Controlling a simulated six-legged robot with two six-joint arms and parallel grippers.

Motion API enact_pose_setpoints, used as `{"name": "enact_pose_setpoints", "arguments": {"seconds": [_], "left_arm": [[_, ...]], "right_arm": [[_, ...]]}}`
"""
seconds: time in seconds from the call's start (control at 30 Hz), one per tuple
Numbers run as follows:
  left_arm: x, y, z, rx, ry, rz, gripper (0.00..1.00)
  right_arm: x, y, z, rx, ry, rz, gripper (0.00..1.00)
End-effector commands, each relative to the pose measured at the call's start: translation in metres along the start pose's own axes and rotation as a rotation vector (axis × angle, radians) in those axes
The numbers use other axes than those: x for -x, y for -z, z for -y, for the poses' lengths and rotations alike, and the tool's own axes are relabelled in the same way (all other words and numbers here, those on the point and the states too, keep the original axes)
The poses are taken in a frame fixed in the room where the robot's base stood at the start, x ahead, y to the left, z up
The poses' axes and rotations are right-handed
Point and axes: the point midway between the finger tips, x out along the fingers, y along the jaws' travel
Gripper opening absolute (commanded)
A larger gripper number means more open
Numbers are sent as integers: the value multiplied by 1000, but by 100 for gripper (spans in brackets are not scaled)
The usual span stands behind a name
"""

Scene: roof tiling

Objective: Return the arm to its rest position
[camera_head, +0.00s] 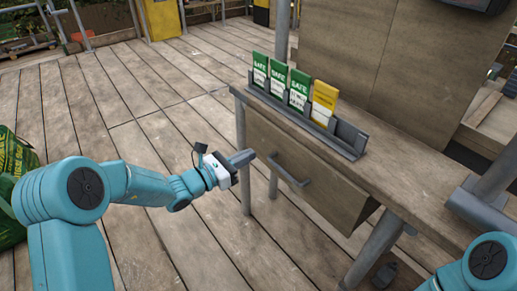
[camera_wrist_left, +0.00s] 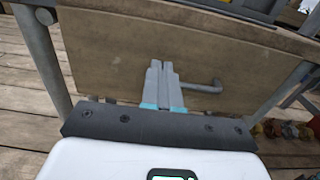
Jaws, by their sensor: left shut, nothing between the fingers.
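My left gripper (camera_head: 241,158) is shut and empty, in front of the bench's drawer front, to the left of the drawer handle (camera_head: 289,170). In the left wrist view the closed fingers (camera_wrist_left: 163,82) point at the wooden drawer front (camera_wrist_left: 110,50), with the grey handle (camera_wrist_left: 203,87) to their right. I cannot tell whether the fingers touch it. My left arm (camera_head: 130,183) reaches in from the left, extended toward the bench. My right gripper is out of view; only a teal part of my right arm (camera_head: 487,262) shows at the lower right.
On the bench top (camera_head: 415,185) stands a grey rack (camera_head: 345,143) with green tags (camera_head: 278,78) and a yellow tag (camera_head: 324,103). Bench legs (camera_head: 243,165) stand near my left gripper. A green bag (camera_head: 12,185) lies at the left. The plank floor between is clear.

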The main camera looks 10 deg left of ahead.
Motion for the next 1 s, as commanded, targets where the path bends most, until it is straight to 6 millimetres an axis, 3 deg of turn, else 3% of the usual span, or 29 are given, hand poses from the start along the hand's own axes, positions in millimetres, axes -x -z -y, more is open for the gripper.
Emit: {"name": "enact_pose_setpoints", "arguments": {"seconds": [0.23, 0.57, 0.67, 0.77, 0.87, 1.0], "left_arm": [[40, -1, -2, 0, -1, -1, 0], [50, 8, 6, -5, 22, -25, 0], [50, 39, 34, -29, 111, -130, 0], [61, 92, 83, -95, 282, -309, 0], [91, 151, 138, -219, 505, -506, 0], [159, 226, 198, -517, 883, -731, 0]], "right_arm": [[9, 0, 3, 0, 0, 0, 93], [9, 0, 3, -1, 0, 0, 93], [9, 0, 3, -1, 0, 0, 93], [9, 0, 3, -1, 0, 0, 93], [9, 0, 3, -1, 0, 0, 93], [9, 0, 3, 0, 0, 0, 93]]}}
